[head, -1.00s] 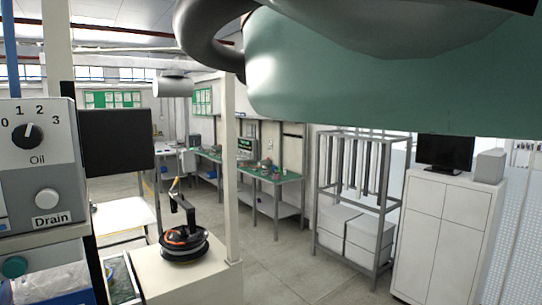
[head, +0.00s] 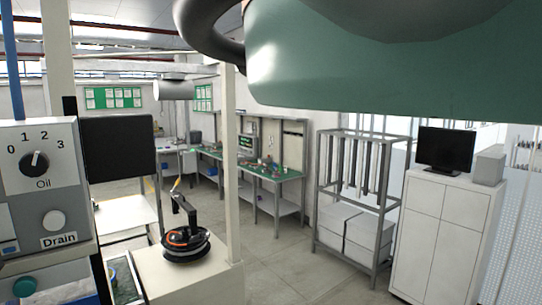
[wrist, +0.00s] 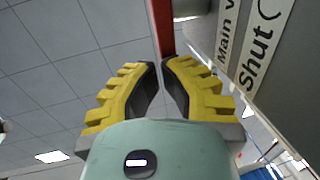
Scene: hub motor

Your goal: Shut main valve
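A dark grey panel with white labels (wrist: 250,45) reading "Main V…" and "Shut", with part of a curved arrow, fills the upper right of the wrist view. My gripper (wrist: 161,66) has yellow ridged fingers with dark inner pads. Its tips nearly meet, and I see nothing between them. A red bar (wrist: 165,28) shows just past the fingertips, beside the panel; I cannot tell whether it is the valve's handle or a pipe behind. The head view shows neither the valve nor my gripper; my green arm covers its top right.
At left in the head view stands a control panel with an Oil dial (head: 37,161) and a Drain knob (head: 53,220). A black screen (head: 117,147) adjoins it. A hub motor (head: 185,244) sits on a white stand by a post. Open floor lies beyond, before benches, a rack and a cabinet (head: 440,238).

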